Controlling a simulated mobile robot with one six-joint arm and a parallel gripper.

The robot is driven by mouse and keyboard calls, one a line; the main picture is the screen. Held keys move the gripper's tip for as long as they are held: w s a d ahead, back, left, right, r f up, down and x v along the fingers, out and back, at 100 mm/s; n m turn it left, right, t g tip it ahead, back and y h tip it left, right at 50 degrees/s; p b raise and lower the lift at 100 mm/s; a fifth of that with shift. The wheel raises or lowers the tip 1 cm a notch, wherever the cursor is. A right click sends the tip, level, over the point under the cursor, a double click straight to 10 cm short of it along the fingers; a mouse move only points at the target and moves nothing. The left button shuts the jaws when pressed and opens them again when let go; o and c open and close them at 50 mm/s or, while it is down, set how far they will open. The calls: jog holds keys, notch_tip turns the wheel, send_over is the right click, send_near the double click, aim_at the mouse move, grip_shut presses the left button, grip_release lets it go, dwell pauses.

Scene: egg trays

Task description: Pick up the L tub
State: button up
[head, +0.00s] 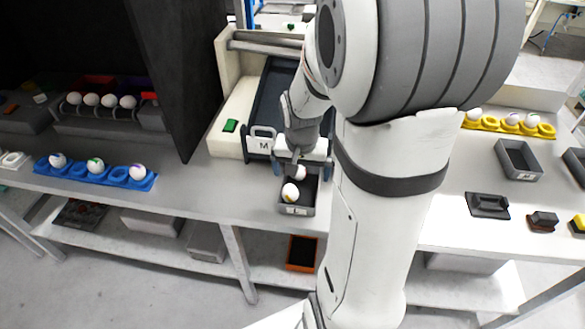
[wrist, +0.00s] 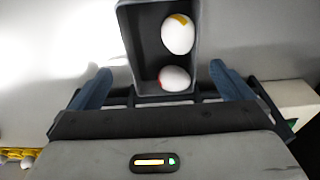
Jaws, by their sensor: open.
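A dark grey open tub (head: 310,196) stands on the bench in the middle of the head view, with a small label on its front that I cannot read clearly. It holds two white eggs, one with a yellow mark (wrist: 177,34) and one with a red mark (wrist: 174,78). The tub also shows in the wrist view (wrist: 132,45). My gripper (head: 302,169) is open above the tub's far end. In the wrist view its blue fingers (wrist: 161,84) stand apart on either side of the tub, not touching it. A second grey tub (head: 503,157) stands on the right, its label also unreadable.
A machine with a dark chute (head: 272,100) and an M sign (head: 263,145) stands just behind. A blue egg tray (head: 115,176) is at left and a yellow one (head: 480,124) at right. A dark panel (head: 180,80) rises to the left. Bench left of the tub is clear.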

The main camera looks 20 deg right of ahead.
aim_at(301, 190)
jog(key=shift+w+d+f, duration=0.1)
jog(key=shift+w+f, duration=0.1)
jog(key=shift+f, duration=0.95)
jog(key=shift+w+d+f, duration=0.15)
jog(key=shift+w+f, duration=0.1)
jog(key=shift+f, duration=0.95)
jog(key=shift+w+d+f, duration=0.1)
jog(key=shift+w+f, duration=0.1)
jog(key=shift+f, duration=0.95)
jog(key=c, duration=0.8)
